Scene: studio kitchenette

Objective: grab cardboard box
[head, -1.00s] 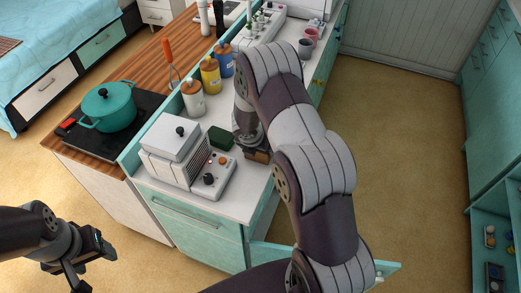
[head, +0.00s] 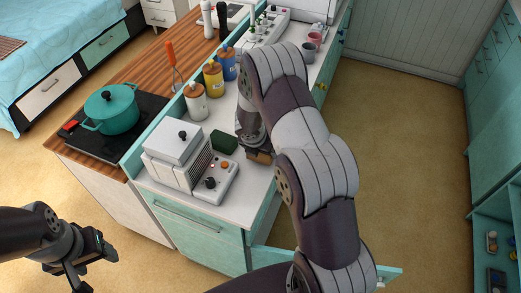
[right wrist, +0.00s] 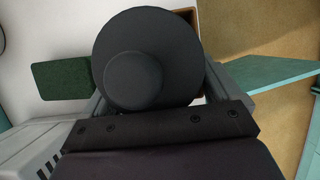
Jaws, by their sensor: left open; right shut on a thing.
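The cardboard box (head: 260,157) is a small brown block at the counter's right edge in the head view, mostly hidden by my right arm. In the right wrist view a brown edge of the box (right wrist: 186,14) shows behind a dark round part, which hides most of the box and the space between the fingers. I cannot tell whether the box touches the counter. My left gripper (head: 94,266) is open and empty above the floor at the lower left.
A white appliance with knobs (head: 190,165) and a dark green block (head: 224,141) stand close left of the box. Canisters (head: 213,79) line the counter's back. A teal pot (head: 110,108) sits on the cooktop. A teal door (head: 385,274) stands open below my right arm. The floor at right is clear.

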